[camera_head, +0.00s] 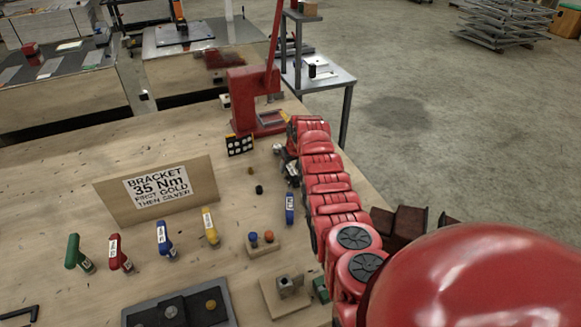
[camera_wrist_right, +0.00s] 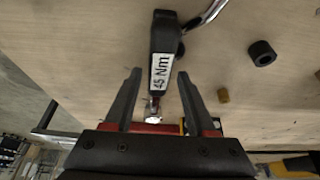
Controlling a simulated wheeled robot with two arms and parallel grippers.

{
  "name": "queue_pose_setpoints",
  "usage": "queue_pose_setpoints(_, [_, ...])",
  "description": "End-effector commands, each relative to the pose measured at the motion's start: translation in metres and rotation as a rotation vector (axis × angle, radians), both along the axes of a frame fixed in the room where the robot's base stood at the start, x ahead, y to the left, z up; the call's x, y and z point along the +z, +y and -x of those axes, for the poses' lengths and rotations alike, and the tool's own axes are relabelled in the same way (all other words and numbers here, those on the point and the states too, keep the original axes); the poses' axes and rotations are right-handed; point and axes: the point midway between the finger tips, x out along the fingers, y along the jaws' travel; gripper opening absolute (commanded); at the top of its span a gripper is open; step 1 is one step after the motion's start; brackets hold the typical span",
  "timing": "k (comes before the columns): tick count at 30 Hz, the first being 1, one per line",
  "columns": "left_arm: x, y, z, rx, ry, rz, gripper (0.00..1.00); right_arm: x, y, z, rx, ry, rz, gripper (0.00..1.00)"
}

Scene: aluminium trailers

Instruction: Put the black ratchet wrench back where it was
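The black wrench (camera_wrist_right: 163,45), with a white "45 Nm" label, lies on the wooden bench in the right wrist view. Its labelled part reaches between the fingertips of my right gripper (camera_wrist_right: 158,75), with a visible gap on both sides. The right gripper is open. In the head view my right gripper (camera_head: 288,162) is at the bench's far right part, near the red press, and the arm partly hides that spot. I cannot make out the black wrench clearly there. My left gripper is not in view.
A red press (camera_head: 252,98) stands beyond the gripper. Green, red, blue and yellow wrenches stand before the sign (camera_head: 159,188). Small black (camera_wrist_right: 262,53) and brown (camera_wrist_right: 223,95) pieces lie right of the black wrench.

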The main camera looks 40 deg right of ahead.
Motion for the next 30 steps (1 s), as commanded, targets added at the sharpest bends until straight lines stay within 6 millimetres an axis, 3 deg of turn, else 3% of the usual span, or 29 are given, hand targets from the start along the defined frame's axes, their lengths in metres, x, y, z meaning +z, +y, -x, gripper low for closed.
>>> queue_pose_setpoints(10, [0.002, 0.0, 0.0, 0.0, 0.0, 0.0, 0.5, 0.002, 0.0, 0.0, 0.0, 0.001, 0.0, 0.65])
queue_pose_setpoints(15, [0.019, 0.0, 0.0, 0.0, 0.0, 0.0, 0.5, 0.019, 0.0, 0.0, 0.0, 0.001, 0.0, 0.65])
queue_pose_setpoints(17, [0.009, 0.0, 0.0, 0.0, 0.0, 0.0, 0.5, 0.015, 0.0, 0.001, 0.0, -0.001, 0.0, 0.65])
queue_pose_setpoints(23, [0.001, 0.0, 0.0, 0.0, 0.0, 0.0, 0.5, 0.031, 0.001, 0.008, -0.001, -0.002, 0.0, 0.65])
queue_pose_setpoints(30, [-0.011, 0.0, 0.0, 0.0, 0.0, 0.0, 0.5, 0.064, 0.004, 0.021, -0.001, -0.003, 0.003, 0.65])
